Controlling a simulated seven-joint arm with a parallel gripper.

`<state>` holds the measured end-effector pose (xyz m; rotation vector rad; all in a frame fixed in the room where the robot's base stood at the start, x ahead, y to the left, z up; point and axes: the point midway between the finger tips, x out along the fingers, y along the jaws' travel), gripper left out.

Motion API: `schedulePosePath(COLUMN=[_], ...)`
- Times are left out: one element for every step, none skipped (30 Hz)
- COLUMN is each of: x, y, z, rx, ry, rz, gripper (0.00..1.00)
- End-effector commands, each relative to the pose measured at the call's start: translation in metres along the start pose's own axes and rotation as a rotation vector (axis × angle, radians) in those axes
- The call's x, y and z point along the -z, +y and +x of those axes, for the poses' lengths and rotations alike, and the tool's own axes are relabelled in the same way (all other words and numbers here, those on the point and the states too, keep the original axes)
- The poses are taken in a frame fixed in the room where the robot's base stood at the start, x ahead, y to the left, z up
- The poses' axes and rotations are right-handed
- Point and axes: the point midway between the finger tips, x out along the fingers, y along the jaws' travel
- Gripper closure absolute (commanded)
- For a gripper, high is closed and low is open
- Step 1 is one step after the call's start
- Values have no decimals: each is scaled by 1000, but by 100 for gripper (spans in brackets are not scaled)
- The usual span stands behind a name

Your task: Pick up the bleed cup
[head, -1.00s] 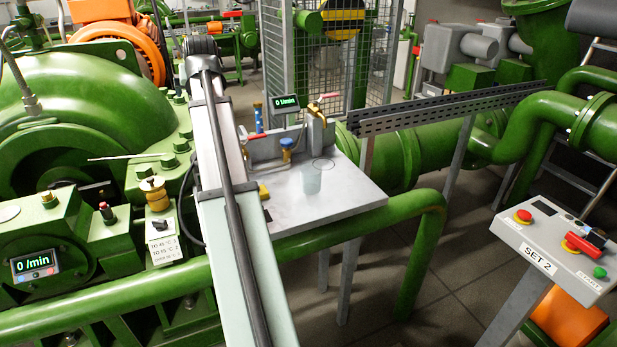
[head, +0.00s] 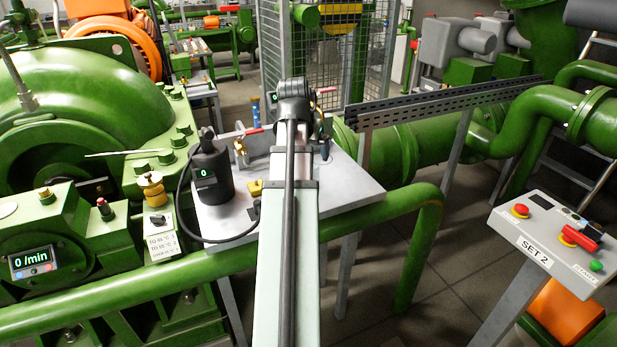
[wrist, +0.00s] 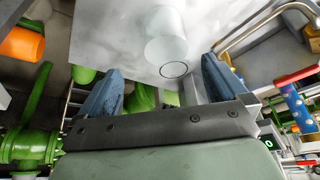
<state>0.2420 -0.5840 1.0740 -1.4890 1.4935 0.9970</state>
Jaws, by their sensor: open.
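The bleed cup (wrist: 165,35) is a translucent whitish cup at the top middle of the wrist view, on the grey bench plate (wrist: 105,25). In the head view it is hidden behind my arm. My gripper (wrist: 161,66) is open, its two blue-grey fingers spread and nothing between them. The cup appears beyond the fingertips, roughly in line with the gap and apart from both fingers. A thin dark ring (wrist: 173,70) is marked on the plate beside the cup. In the head view my arm covers most of the gripper.
A black cylinder (head: 212,178) with a lit 0 and a black hose stands at the plate's left. A brass tap (head: 240,150) is at the back left. A green pipe (head: 400,208) runs along the front. The plate's right part (head: 352,188) is clear.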

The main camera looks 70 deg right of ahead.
Motion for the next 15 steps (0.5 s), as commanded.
schedulePosePath(x=[-1, -1, 0, 0, 0, -1, -1, -1, 0, 0, 0, 0, 0, 0, 0], y=[0, 0, 0, 0, 0, 0, 0, 0, -1, -1, -1, -1, -1, -1, -1], z=[8, 12, 18, 21, 25, 31, 35, 38, 43, 46, 49, 53, 55, 57, 59], rx=[-1, -1, 0, 0, 0, 0, 0, 0, 0, 0, 0, 1, 1, 1, 1], ry=[-2, -2, -2, -2, -2, -2, -1, -1, -1, -1, -1, 0, 0, 0, 0], rz=[0, -1, -1, -1, -1, -1, -1, -1, -1, -1, -1, -1, -1, -1, -1], gripper=[1, 1, 1, 1, 1, 1, 1, 1, 1, 1, 1, 1, 1, 1, 1])
